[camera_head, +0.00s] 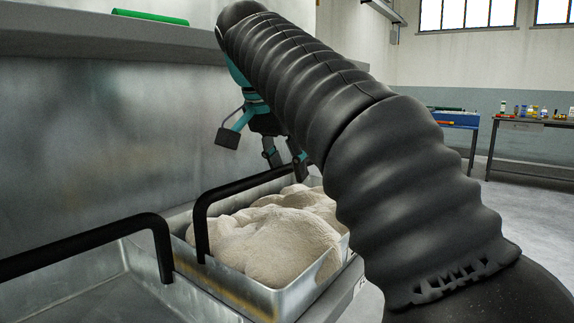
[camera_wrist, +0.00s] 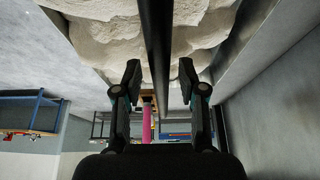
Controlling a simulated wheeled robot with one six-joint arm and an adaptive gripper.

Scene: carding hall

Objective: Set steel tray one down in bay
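A steel tray (camera_head: 290,300) filled with pale, fluffy fibre (camera_head: 275,240) stands at centre in the head view, beside a grey metal wall. Its black bar handle (camera_head: 202,215) rises over the fibre. My gripper (camera_head: 284,160) is at the far part of this handle, partly hidden by my arm. In the wrist view my gripper (camera_wrist: 159,75) is open. The black handle bar (camera_wrist: 155,40) runs between its fingers, with a gap showing on both sides. The fibre (camera_wrist: 110,30) lies beyond the fingertips. The bay cannot be told apart clearly.
An empty steel compartment (camera_head: 95,300) with another black handle (camera_head: 90,243) lies at left of the tray. A ledge (camera_head: 100,40) with a green roll (camera_head: 150,17) runs above. Workbenches (camera_head: 530,124) with bottles stand at the far right. The floor (camera_head: 510,215) there is open.

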